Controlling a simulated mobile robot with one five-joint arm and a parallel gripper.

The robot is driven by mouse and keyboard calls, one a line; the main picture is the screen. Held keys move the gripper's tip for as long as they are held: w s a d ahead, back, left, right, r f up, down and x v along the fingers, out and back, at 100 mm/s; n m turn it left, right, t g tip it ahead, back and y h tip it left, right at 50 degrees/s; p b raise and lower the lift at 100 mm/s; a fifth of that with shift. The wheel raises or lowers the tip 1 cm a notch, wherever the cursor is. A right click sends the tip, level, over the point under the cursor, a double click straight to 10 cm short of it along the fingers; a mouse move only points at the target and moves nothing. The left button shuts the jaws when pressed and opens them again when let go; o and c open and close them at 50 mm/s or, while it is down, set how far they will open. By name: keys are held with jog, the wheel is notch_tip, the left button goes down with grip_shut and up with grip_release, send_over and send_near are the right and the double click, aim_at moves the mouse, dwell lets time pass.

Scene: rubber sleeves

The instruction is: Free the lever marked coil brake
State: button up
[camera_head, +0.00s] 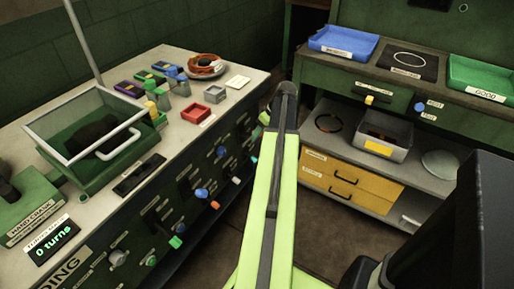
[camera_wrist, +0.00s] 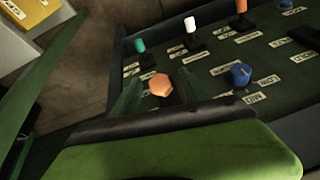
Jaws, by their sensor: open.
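The bench front panel (camera_head: 190,215) carries several levers and knobs with small white labels. The wrist view shows a teal-tipped lever (camera_wrist: 139,46), a white-tipped lever (camera_wrist: 190,25) and an orange-tipped lever (camera_wrist: 241,6) on the panel. An orange knob (camera_wrist: 160,84) and a blue knob (camera_wrist: 240,74) are nearer. My gripper (camera_wrist: 157,78) is open and empty, its fingers on either side of the orange knob in the picture. I cannot tell if they touch it.
A shelf unit with yellow drawers (camera_head: 345,182) stands right. Bare floor (camera_head: 320,235) lies between them.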

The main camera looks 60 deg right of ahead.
aim_at(250, 134)
jog(key=b+x, duration=0.2)
jog(key=x, duration=0.2)
grip_shut()
dwell(0.4)
dwell(1.0)
